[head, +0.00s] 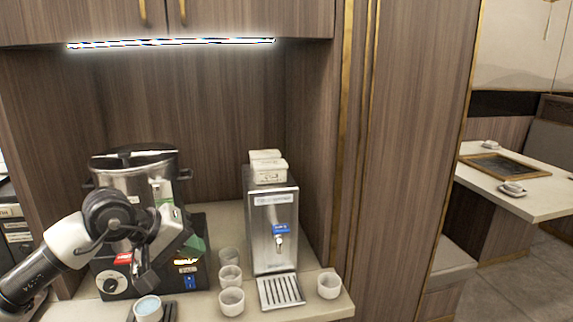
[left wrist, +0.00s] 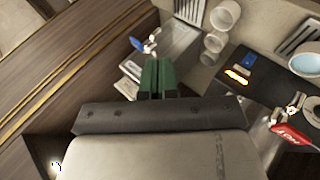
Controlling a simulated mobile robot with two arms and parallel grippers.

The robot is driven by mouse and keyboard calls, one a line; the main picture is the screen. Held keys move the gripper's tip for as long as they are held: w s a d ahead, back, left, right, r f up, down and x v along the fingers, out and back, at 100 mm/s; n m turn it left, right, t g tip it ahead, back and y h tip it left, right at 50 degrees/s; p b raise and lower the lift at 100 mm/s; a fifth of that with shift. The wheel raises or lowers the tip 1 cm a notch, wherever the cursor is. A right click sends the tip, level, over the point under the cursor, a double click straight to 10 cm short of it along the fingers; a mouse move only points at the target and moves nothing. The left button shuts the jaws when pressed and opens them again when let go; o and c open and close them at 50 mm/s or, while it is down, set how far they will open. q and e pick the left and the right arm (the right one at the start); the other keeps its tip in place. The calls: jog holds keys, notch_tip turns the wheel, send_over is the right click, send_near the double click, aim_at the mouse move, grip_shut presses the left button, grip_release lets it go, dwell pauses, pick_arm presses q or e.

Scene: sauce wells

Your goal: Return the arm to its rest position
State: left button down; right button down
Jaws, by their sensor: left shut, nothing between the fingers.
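My left gripper (head: 193,243) has green fingertips and is raised in front of the urn's right side. In the left wrist view its green fingers (left wrist: 157,76) lie together, shut, with nothing between them. It touches no cup that I can see. The arm hides much of the urn's front, including its tap in the head view. My right gripper is in neither view.
A steel water dispenser (head: 272,228) with a drip grate (head: 281,292) stands right of the urn. Several white cups stand around it, one (head: 329,285) by the counter's right edge. A cup of pale blue liquid (head: 148,308) is below my arm. Cabinets (head: 215,20) hang above.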

pick_arm(q)
jog(key=s+d+r+n+h, duration=0.2)
jog(key=s+d+n+h, duration=0.5)
jog(key=d+n+h, duration=0.4)
jog(key=s+a+f+m+t+y, duration=0.2)
jog(key=a+f+m+t+y, duration=0.35)
jog(key=f+m+y, duration=0.6)
jog(key=s+a+f+m+t+y, duration=0.2)
jog(key=a+f+m+t+y, duration=0.4)
jog(key=m, duration=1)
jog(key=s+a+f+n+g, duration=0.1)
jog(key=s+f+n+g, duration=0.5)
jog(key=s, duration=0.4)
jog(key=s+a+f+n+g, duration=0.1)
jog(key=s+f+n+g, duration=0.4)
jog(key=s+f+g, duration=0.4)
notch_tip(320, 180, down, 23)
jog(key=s, duration=0.2)
jog(key=s+a+f+g, duration=0.1)
jog(key=s+a+f, duration=0.1)
jog(key=s+f, duration=1.4)
jog(key=shift+s+a+f+m+y, duration=0.2)
jog(key=shift+a+f+m+y, duration=0.2)
jog(key=shift+f, duration=0.35)
